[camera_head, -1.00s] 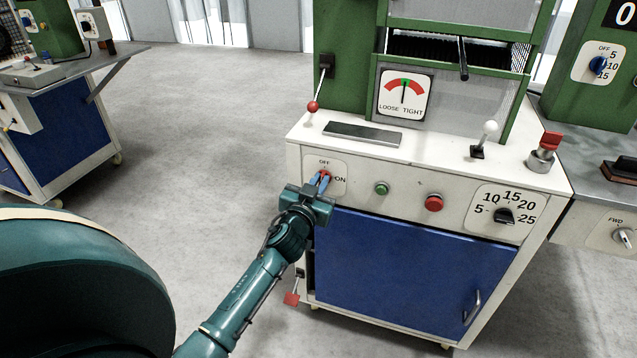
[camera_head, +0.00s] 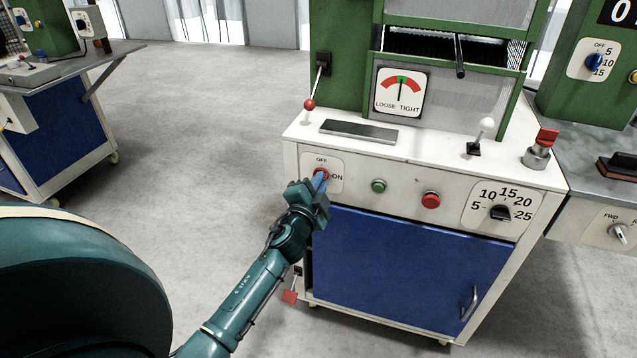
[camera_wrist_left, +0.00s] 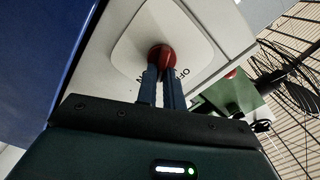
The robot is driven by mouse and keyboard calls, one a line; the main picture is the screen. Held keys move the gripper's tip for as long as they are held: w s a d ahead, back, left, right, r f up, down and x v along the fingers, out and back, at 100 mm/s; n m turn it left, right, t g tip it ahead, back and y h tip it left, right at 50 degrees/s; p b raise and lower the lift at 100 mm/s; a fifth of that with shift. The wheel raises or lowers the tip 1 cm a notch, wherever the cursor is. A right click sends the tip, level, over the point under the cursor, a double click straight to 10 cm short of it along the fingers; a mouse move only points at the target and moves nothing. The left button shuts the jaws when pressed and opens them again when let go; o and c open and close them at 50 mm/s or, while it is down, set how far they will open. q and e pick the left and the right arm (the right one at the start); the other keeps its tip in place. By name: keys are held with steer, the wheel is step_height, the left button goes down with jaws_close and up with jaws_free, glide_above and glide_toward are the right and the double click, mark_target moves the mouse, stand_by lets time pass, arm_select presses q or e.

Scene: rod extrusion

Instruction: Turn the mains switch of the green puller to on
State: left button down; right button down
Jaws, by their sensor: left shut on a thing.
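The green puller (camera_head: 347,70) stands on a white cabinet in front of me. Its mains switch is a red knob (camera_head: 321,172) on a white OFF/ON plate (camera_head: 336,185) at the left of the cabinet's front panel. My left gripper (camera_head: 320,181) is shut on the red knob, its blue fingers on either side of it. In the left wrist view the red knob (camera_wrist_left: 161,57) sits between the two fingertips. The fingers hide part of the knob, so which label it points to cannot be told. My right gripper is not in view.
A green button (camera_head: 379,186), a red button (camera_head: 430,200) and a black dial (camera_head: 500,213) lie to the right on the same panel. A red-knobbed lever (camera_head: 310,104) stands above the switch. The floor to the left is clear.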

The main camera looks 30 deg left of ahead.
arm_select(q)
steer(key=m, duration=0.5)
steer(key=shift+d+f+m, duration=0.1)
steer(key=shift+f+m, duration=0.15)
steer(key=shift+m, duration=0.05)
stand_by(0.4)
steer(key=c, duration=1.5)
jaws_free()
steer(key=v, duration=1.3)
steer(key=shift+s+d, duration=0.1)
